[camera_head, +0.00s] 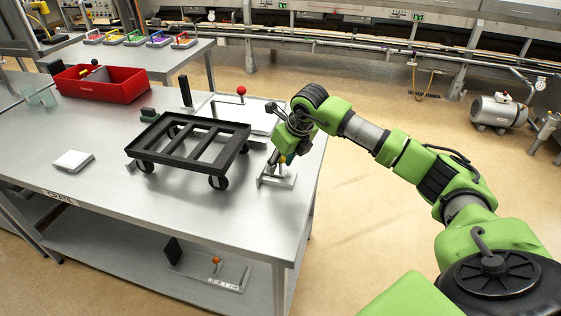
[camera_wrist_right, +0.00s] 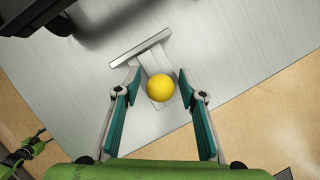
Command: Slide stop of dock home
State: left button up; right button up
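A small metal stop piece (camera_head: 277,178) with a yellow ball knob (camera_head: 282,158) is at the table's right edge. The right wrist view shows the yellow knob (camera_wrist_right: 161,88) from above, on a metal strip (camera_wrist_right: 157,70) joined to a crossbar (camera_wrist_right: 140,48). My right gripper (camera_head: 284,152) is above the stop. In the right wrist view my right gripper (camera_wrist_right: 157,78) is open, with a finger on each side of the knob and gaps between. A black wheeled frame (camera_head: 172,160) stands left of the stop. My left gripper is out of view.
A lever with a red ball (camera_head: 241,90) stands behind the black frame. A red bin (camera_head: 101,84), a white block (camera_head: 73,160) and a dark upright post (camera_head: 185,90) are on the table (camera_head: 110,205). Open floor lies to the right.

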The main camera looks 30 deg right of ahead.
aim_at(263, 165)
grip_shut()
jog(key=w+a, duration=0.3)
jog(key=shift+w+b, duration=0.35)
jog(key=shift+b, duration=0.05)
jog(key=shift+s, duration=0.1)
grip_release()
jog(key=v, duration=1.2)
